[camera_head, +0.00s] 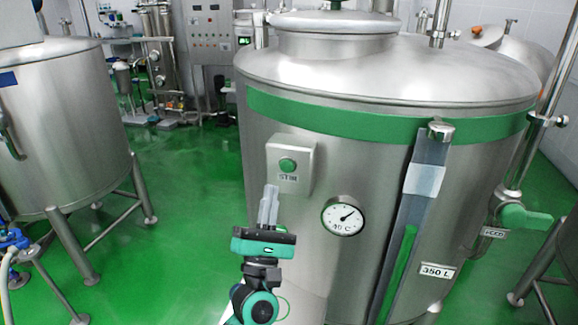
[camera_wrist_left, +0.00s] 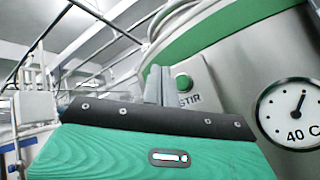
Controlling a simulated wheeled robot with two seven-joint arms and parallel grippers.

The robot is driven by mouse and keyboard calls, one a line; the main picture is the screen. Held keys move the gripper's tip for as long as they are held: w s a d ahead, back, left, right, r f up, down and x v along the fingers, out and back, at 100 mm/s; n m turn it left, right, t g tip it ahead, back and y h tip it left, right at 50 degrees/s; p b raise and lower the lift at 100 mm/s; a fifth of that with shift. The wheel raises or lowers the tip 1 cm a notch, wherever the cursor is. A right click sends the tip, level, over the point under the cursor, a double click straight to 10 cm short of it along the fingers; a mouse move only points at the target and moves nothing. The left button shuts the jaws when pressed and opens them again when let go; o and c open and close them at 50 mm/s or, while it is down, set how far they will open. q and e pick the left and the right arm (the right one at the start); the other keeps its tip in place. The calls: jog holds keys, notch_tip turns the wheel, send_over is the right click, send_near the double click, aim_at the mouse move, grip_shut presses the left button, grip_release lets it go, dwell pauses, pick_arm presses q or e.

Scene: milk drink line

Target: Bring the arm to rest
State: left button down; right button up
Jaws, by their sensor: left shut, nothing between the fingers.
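My left gripper (camera_head: 269,204) is raised in front of the large steel tank (camera_head: 340,130), just below the box with the green STIR button (camera_head: 287,165). Its two grey fingers are together and hold nothing. In the left wrist view the shut fingers (camera_wrist_left: 157,86) point up, with the green STIR button (camera_wrist_left: 184,82) just right of them. I cannot tell whether the fingertips touch the box. My left arm (camera_head: 258,303) comes up from the bottom of the head view. My right gripper is not in view.
A round dial (camera_head: 343,215) sits on the tank to the right of my gripper. Further right are a sight tube (camera_head: 411,220) and a green-handled valve (camera_head: 525,217). A smaller steel tank (camera_head: 65,120) stands at left. Green floor (camera_head: 185,200) lies open between the tanks.

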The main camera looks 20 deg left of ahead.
pick_arm(q)
jog(key=s+d+f+m+g+h, duration=0.1)
jog(key=s+f+m+g+h, duration=0.2)
jog(key=f+m, duration=0.4)
jog(key=s+d+f+m+g+h, duration=0.1)
jog(key=d+f+m+g+h, duration=0.15)
jog(key=f+m+g, duration=0.45)
jog(key=s+d+f+m+g+h, duration=0.1)
jog(key=s+f+m+g+h, duration=0.15)
jog(key=f+m, duration=0.45)
jog(key=s+a+f+m+g+y, duration=0.3)
jog(key=s+a+f+m+g, duration=0.3)
jog(key=s, duration=0.4)
jog(key=s+a+f+m+g+y, duration=0.3)
jog(key=s+a+f+m+g, duration=0.15)
jog(key=s+f, duration=0.4)
notch_tip(320, 180, down, 30)
jog(key=s+g, duration=0.2)
jog(key=s+a+f, duration=0.2)
jog(key=s+f, duration=0.7)
jog(key=f, duration=0.1)
jog(key=s+a+f+g, duration=0.1)
jog(key=s+f, duration=0.9)
jog(key=shift+a, duration=0.35)
